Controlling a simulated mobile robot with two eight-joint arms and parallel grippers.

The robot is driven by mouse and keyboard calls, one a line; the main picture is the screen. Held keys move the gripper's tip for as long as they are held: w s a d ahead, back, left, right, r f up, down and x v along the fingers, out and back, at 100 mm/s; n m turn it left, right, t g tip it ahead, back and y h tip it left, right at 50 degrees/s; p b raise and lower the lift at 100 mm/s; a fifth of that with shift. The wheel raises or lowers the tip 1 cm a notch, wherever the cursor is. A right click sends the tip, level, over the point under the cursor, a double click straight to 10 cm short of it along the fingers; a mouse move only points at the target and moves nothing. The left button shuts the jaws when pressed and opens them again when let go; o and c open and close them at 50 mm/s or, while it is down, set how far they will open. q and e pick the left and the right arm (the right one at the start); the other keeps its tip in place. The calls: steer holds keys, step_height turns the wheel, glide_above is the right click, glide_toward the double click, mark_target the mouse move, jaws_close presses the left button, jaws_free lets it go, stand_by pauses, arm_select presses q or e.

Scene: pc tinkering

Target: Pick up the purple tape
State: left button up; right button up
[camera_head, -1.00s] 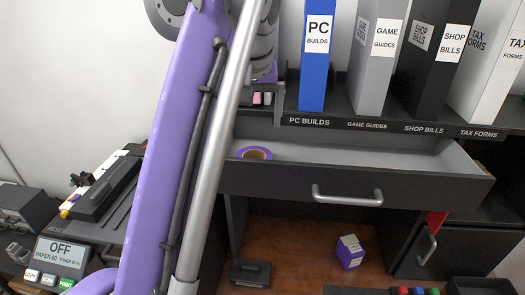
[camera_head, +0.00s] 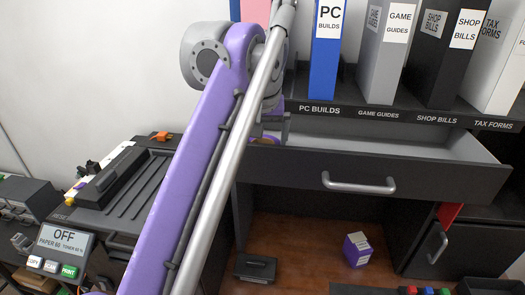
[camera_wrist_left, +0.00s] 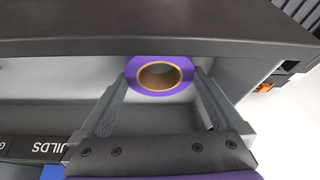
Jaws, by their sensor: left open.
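The purple tape (camera_wrist_left: 158,92) is a roll with a tan inner ring. It lies inside the open drawer (camera_head: 290,165), close to the front wall. In the head view only a sliver of the tape (camera_head: 267,141) shows behind my left arm. My left gripper (camera_wrist_left: 160,76) is open, with its fingers reaching into the drawer on either side of the roll. I cannot tell whether they touch it. In the head view this gripper (camera_head: 275,126) is largely hidden by the arm. My right gripper is not in view.
A shelf (camera_head: 380,115) with several binders stands just above the back of the drawer. A drawer handle (camera_head: 358,183) sticks out in front. A printer (camera_head: 130,190) is on the left. A purple box (camera_head: 357,249) and a black box (camera_head: 254,269) are below.

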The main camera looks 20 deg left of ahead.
arm_select(q)
steer(key=shift+w, duration=0.15)
steer(key=shift+c, duration=0.2)
steer(key=shift+r, duration=0.1)
steer(key=c, duration=1.1)
